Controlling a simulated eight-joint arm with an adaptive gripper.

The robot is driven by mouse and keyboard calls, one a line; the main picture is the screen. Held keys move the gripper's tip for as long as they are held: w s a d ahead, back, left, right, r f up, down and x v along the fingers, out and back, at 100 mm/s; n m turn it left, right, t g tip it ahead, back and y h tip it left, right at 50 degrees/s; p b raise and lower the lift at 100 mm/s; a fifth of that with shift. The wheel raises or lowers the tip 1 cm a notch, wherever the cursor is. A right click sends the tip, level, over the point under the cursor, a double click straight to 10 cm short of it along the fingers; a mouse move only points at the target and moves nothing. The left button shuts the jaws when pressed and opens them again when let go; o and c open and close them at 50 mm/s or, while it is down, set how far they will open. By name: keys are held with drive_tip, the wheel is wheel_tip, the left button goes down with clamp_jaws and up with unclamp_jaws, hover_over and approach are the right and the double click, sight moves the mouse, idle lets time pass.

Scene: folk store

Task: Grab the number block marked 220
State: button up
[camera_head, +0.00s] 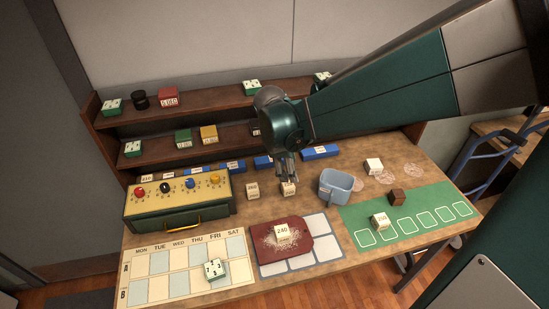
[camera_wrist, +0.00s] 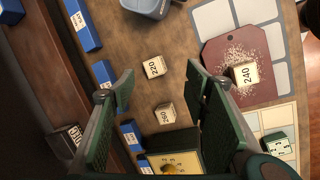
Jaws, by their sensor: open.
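The cream block marked 220 (camera_wrist: 154,68) rests on the table in the wrist view, its label readable. It appears between the tips of my open gripper (camera_wrist: 161,76), with no finger visibly touching it. In the head view, my gripper (camera_head: 289,176) points down just above and behind this block (camera_head: 288,190), partly overlapping it. A similar block marked 260 (camera_wrist: 165,113) lies beside it and shows to its left in the head view (camera_head: 252,191). A block marked 240 (camera_wrist: 246,75) sits on a dark red board (camera_wrist: 216,50). Nothing is in my gripper.
A blue-grey bin (camera_head: 337,186) stands right of the 220 block. Blue labelled boxes (camera_head: 320,152) line the table's back below the shelves (camera_head: 200,108). A yellow-topped box with knobs (camera_head: 178,203) is at left. A green mat (camera_head: 410,222) with a block lies right.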

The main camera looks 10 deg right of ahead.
sight(288, 184)
drive_tip(key=w+f+n+g, duration=0.1)
drive_tip(key=w+f+n, duration=0.1)
drive_tip(key=f, duration=0.3)
drive_tip(key=w+a+f+n+h, duration=0.1)
drive_tip(key=w+f+n, duration=0.1)
drive_tip(key=f, duration=0.3)
drive_tip(key=shift+w+n+g+h, duration=0.3)
drive_tip(key=shift+w+n+g, duration=0.1)
drive_tip(key=shift+w, duration=0.45)
drive_tip(key=shift+x, duration=1.25)
drive_tip(key=shift+d+f, duration=0.1)
drive_tip(key=shift+b+x, duration=0.3)
drive_tip(key=shift+x, duration=2.2)
drive_tip(key=c, duration=1)
